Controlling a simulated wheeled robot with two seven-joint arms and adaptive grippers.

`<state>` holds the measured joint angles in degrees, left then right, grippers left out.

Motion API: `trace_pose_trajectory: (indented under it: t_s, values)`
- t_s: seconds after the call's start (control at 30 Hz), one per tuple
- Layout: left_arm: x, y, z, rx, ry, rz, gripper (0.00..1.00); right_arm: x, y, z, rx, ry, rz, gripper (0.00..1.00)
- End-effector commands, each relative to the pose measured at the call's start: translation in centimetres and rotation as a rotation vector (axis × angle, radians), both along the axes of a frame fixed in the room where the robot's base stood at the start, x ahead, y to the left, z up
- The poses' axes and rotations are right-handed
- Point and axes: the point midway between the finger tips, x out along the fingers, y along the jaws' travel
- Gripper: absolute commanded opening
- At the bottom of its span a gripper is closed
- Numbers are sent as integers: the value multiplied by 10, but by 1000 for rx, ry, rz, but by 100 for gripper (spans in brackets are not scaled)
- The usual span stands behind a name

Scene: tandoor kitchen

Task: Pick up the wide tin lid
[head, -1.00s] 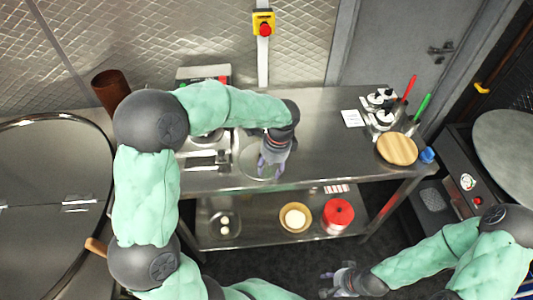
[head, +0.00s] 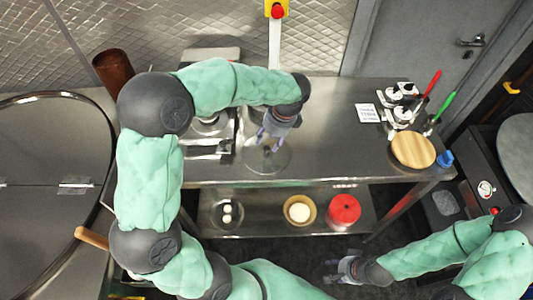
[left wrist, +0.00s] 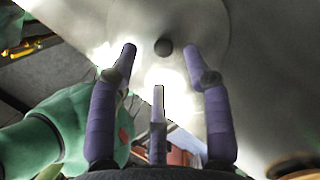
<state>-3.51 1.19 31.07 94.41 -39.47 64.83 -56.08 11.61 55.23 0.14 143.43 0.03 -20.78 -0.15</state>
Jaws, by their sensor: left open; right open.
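The wide tin lid (head: 281,163) is a flat, shiny round disc lying on the steel counter, in the middle of the head view. In the left wrist view the lid (left wrist: 205,22) fills the upper middle, with its small dark knob (left wrist: 163,47) showing. My left gripper (head: 267,143) is open and empty over the lid. In the left wrist view its fingers (left wrist: 163,75) are spread, with the knob between and just beyond the upper tips. I cannot tell the exact gap. My right gripper (head: 337,270) is open and empty, low in front of the counter.
A round wooden board (head: 413,150) and white containers stand at the counter's right. A burner unit (head: 208,148) is left of the lid. The lower shelf holds a red container (head: 344,209) and a bowl (head: 299,210). The counter right of the lid is clear.

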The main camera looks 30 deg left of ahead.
Motion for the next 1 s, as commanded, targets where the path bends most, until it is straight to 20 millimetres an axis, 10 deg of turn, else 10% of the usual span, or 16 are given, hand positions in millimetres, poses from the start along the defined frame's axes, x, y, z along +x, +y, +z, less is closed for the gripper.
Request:
trace_pose_trajectory:
  t_s: [0.57, 0.77, 1.0]
  values:
    - [1, 9, -47, 0, 1, 0, 50, 0, 0, -20, 0, 0, 0, 48]
    - [1, 9, -47, 0, 1, 0, 2, 0, 0, -20, 0, 0, 0, 48]
    - [1, 9, -47, 0, 1, 0, 0, 0, 0, -20, 0, 0, 0, 48]
